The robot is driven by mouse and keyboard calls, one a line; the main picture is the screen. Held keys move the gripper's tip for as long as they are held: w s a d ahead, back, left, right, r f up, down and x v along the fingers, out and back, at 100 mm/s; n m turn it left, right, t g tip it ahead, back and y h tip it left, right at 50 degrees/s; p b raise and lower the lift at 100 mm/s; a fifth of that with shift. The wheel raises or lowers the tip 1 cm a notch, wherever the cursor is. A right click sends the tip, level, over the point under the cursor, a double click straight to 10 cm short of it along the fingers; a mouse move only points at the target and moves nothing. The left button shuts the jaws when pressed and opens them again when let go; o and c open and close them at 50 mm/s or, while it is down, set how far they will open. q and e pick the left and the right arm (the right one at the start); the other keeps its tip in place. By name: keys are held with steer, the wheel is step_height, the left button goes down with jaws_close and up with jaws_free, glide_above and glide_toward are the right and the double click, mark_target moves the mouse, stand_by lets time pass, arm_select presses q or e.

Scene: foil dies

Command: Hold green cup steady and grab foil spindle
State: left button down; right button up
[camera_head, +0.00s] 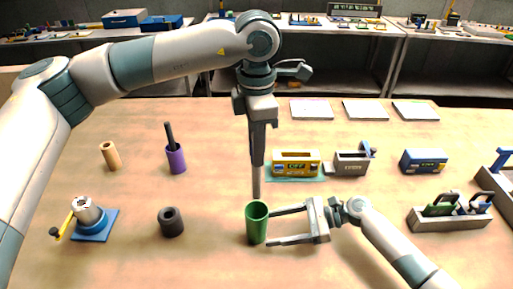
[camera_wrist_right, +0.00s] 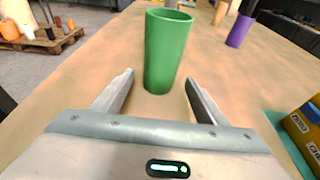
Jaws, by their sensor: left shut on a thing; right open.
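The green cup (camera_head: 257,226) stands upright on the table at front centre, and it also shows in the right wrist view (camera_wrist_right: 167,55). My left gripper (camera_head: 257,160) points straight down above the cup. My right gripper (camera_head: 270,228) is open and level, to the right of the cup. Its two fingertips point at the cup, one on each side of its line, with no grip on it.
A purple cup (camera_head: 176,160) with a dark rod, a tan cylinder (camera_head: 110,156), a dark ring (camera_head: 171,222) and a blue-based device (camera_head: 91,224) stand left. A yellow box (camera_head: 296,160), grey box (camera_head: 351,164) and blue box (camera_head: 424,161) stand right. Front centre-left table is clear.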

steer(key=v, duration=0.7)
steer(key=shift+d, duration=0.1)
steer(key=shift+r, duration=0.1)
